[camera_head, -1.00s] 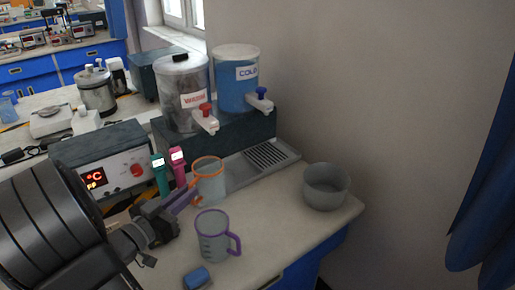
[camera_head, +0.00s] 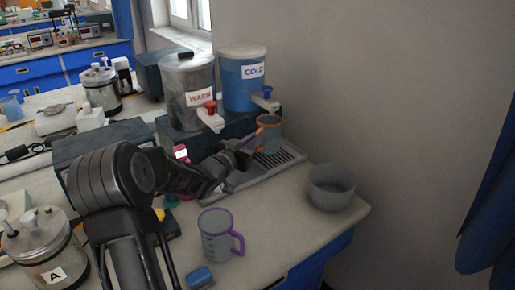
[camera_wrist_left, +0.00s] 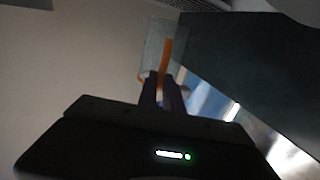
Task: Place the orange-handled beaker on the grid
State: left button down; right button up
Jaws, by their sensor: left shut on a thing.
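The orange-handled beaker (camera_head: 269,134) is in my left gripper (camera_head: 252,146), over the grid end of the drip tray and below the cold dispenser's tap. The grid (camera_head: 276,158) is the dark slatted part of the tray, partly hidden by the gripper and beaker. I cannot tell whether the beaker's base touches the grid. In the left wrist view the fingers (camera_wrist_left: 160,92) are closed on the orange handle (camera_wrist_left: 168,58), with the beaker's pale wall behind it. My right gripper is not in view.
The warm dispenser (camera_head: 190,88) and cold dispenser (camera_head: 243,80) stand behind the tray. A purple-handled beaker (camera_head: 216,236) and a blue block (camera_head: 199,277) are at the front. A grey bowl (camera_head: 331,187) stands right of the tray, near the counter's edge.

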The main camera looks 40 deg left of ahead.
aim_at(258, 148)
pick_arm(q)
jog(key=shift+w+a, duration=0.1)
jog(key=shift+w, duration=1.05)
jog(key=shift+f, duration=0.1)
jog(key=shift+f+b, duration=1.05)
jog(key=shift+f, duration=0.6)
jog(key=shift+f, duration=0.2)
jog(key=c, duration=1.5)
grip_release()
jog(key=shift+r, duration=0.1)
